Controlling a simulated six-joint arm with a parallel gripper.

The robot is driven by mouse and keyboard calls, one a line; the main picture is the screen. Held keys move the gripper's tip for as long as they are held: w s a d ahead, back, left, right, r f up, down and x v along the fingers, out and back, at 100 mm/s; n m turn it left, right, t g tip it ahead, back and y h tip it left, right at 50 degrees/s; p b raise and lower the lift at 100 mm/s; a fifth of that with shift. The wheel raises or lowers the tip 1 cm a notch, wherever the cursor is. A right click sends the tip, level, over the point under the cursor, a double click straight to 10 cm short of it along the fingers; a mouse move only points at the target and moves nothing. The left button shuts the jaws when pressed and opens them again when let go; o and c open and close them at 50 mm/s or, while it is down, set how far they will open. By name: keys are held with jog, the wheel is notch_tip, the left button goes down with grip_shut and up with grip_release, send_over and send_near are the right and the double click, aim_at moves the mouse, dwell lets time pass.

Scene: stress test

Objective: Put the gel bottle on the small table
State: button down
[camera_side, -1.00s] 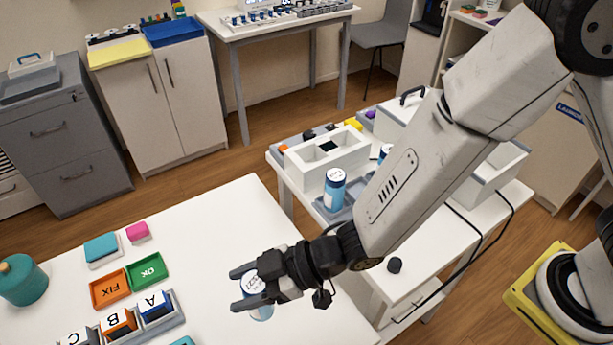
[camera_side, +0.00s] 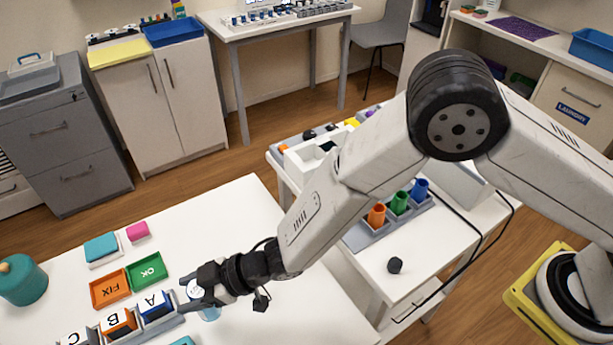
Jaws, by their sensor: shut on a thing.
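My gripper (camera_side: 187,293) is shut on a bottle with a white top and pale blue body (camera_side: 209,314), which I take to be the gel bottle; its label is too small to read. It is held over the white front table (camera_side: 262,318), close to the right end of the lettered block rack. I cannot tell whether its base touches the table. The small table (camera_side: 395,290) is the white one at the right, behind my arm. My forearm hides part of its top.
Orange, green and blue cups (camera_side: 398,203) stand in a grey tray on the small table. A black knob (camera_side: 394,265) sits near its front, with bare surface around it. The FIX tray (camera_side: 110,289), OK tray (camera_side: 147,270) and lettered blocks (camera_side: 118,322) lie left of my gripper.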

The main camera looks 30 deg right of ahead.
jog(key=shift+w+a+f, duration=0.3)
jog(key=shift+f, duration=0.05)
jog(key=shift+w+a+f, duration=0.15)
jog(key=shift+f, duration=1.7)
jog(key=shift+f, duration=0.15)
jog(key=shift+c, duration=0.3)
grip_release()
jog(key=v, duration=1.2)
